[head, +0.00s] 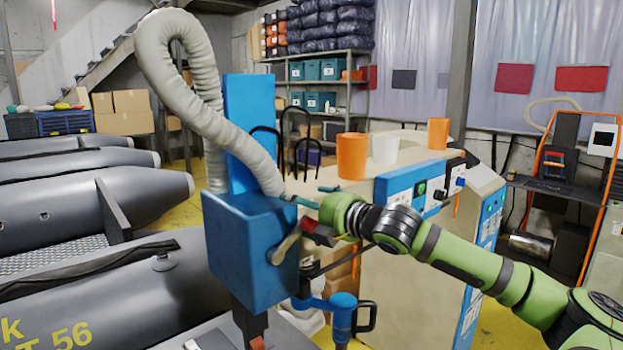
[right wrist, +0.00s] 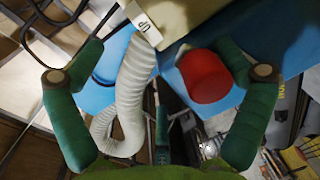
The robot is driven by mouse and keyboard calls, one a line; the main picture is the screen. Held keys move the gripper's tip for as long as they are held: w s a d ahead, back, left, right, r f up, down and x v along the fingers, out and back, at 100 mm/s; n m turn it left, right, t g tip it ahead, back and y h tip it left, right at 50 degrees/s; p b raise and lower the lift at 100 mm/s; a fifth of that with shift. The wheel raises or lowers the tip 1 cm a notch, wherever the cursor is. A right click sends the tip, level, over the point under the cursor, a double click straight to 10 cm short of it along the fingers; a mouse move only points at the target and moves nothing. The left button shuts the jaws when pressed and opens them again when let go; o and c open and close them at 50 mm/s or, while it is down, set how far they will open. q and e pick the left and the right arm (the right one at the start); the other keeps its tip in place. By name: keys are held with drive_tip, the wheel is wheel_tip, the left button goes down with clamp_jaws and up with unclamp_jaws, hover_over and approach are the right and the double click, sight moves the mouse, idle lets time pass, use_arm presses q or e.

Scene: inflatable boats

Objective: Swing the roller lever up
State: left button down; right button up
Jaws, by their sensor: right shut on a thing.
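The roller lever is a short tan arm (head: 285,246) on the side of a blue machine head (head: 238,255), slanting up to the right to a red knob (head: 319,234). My right gripper (head: 312,203) is at the knob, its green fingers partly hidden behind the wrist. In the right wrist view the red knob (right wrist: 206,76) lies between the two green fingers, close against the right one. The gripper is shut on the lever at its knob, though the fingers look wide apart. My left gripper is out of view.
A grey corrugated hose (head: 180,60) loops above the blue head. A beige cabinet (head: 385,270) bearing orange and white cups stands behind my right arm. Grey inflatable boats (head: 90,190) fill the left side. A blue handled fitting (head: 343,312) sits below the lever.

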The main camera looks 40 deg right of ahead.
drive_tip(key=shift+t, duration=0.9)
drive_tip(key=r, duration=0.5)
drive_tip(key=s+d+r, duration=0.1)
drive_tip(key=r, duration=0.1)
drive_tip(key=shift+r, duration=0.2)
drive_tip(key=shift+g, duration=0.8)
drive_tip(key=f, duration=0.6)
drive_tip(key=shift+w+a+f, duration=0.15)
drive_tip(key=shift+w+a, duration=0.2)
drive_tip(key=shift+w, duration=0.05)
drive_tip(key=shift+c, duration=0.4)
drive_tip(key=shift+s, duration=0.3)
drive_tip(key=shift+c, duration=0.9)
drive_tip(key=shift+s+f+b, duration=0.1)
drive_tip(key=shift+s+b, duration=0.1)
drive_tip(key=shift+b, duration=0.25)
drive_tip(key=shift+c, duration=0.8)
drive_tip(key=shift+s+f+b, duration=0.15)
drive_tip(key=shift+f+b, duration=0.1)
drive_tip(key=shift+b, duration=0.25)
drive_tip(key=shift+s+r+b, duration=0.15)
drive_tip(key=shift+s+b, duration=2.1)
drive_tip(key=shift+s, duration=1.6)
